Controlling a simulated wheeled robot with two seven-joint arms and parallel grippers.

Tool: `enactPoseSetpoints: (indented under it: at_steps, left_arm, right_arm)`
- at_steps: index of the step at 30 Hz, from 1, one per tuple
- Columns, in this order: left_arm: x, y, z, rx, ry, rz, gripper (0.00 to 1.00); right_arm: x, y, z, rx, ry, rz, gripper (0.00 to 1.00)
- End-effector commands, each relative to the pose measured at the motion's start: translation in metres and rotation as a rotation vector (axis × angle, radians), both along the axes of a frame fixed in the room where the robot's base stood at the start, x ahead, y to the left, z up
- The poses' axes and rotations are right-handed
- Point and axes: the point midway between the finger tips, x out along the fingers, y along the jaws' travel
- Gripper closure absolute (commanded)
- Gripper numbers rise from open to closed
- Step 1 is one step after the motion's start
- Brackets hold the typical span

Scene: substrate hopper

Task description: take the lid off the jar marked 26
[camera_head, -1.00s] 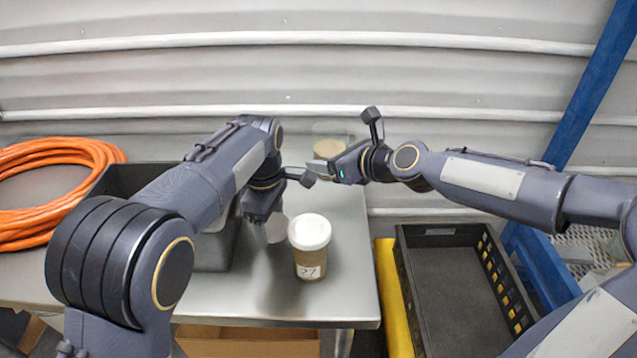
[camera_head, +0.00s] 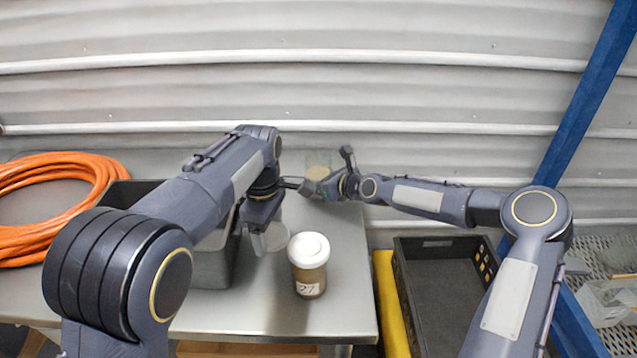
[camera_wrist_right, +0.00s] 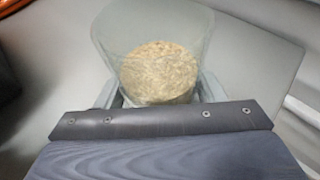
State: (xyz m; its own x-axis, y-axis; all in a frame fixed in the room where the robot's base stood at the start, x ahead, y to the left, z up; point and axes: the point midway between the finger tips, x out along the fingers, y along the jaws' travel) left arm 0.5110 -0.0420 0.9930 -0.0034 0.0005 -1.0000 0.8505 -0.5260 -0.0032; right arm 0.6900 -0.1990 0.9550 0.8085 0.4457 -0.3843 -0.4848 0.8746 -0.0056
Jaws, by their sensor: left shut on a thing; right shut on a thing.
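A clear jar (camera_head: 318,160) with beige grainy contents stands at the back of the table. No mark on it is readable. My right gripper (camera_head: 309,187) is shut on it; in the right wrist view the fingers flank the clear jar (camera_wrist_right: 150,25), whose grain (camera_wrist_right: 158,72) shows inside. No lid is visible on it. My left gripper (camera_head: 262,231) is shut on a pale translucent thing (camera_head: 273,237), perhaps a lid, beside the grey bin; its shape is partly hidden. A brown jar (camera_head: 309,275) with a white lid (camera_head: 309,249) stands upright in front, its label reading 27.
A grey bin (camera_head: 212,265) stands at the left under my left arm. An orange hose (camera_head: 60,175) lies coiled further left. A black crate (camera_head: 443,300) and a yellow bar (camera_head: 390,300) are right of the table (camera_head: 340,300). Its front right is clear.

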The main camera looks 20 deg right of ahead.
Motion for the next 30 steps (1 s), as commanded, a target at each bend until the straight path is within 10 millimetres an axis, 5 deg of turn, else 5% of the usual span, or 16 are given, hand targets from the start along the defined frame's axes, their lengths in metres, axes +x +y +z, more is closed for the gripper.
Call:
enactPoseSetpoints:
  at_steps: [14,15,20,30]
  left_arm:
    - [0.0,0.0,-0.0029,0.0,0.0,0.0,0.59]
    - [0.0,0.0,-0.0021,0.0,0.0,0.0,0.59]
    - [0.0,0.0,-0.0016,0.0,0.0,0.0,0.59]
    - [0.0,0.0,0.0027,0.0,0.0,0.0,0.59]
  right_arm:
    - [-0.0002,0.0004,-0.0141,0.002,-0.003,0.0,1.0]
    - [-0.0005,0.0002,-0.0143,0.001,-0.002,0.0,0.35]
    - [-0.0005,0.0003,-0.0137,0.001,-0.002,0.0,0.16]
    - [-0.0008,-0.0003,-0.0081,0.001,-0.003,0.0,0.16]
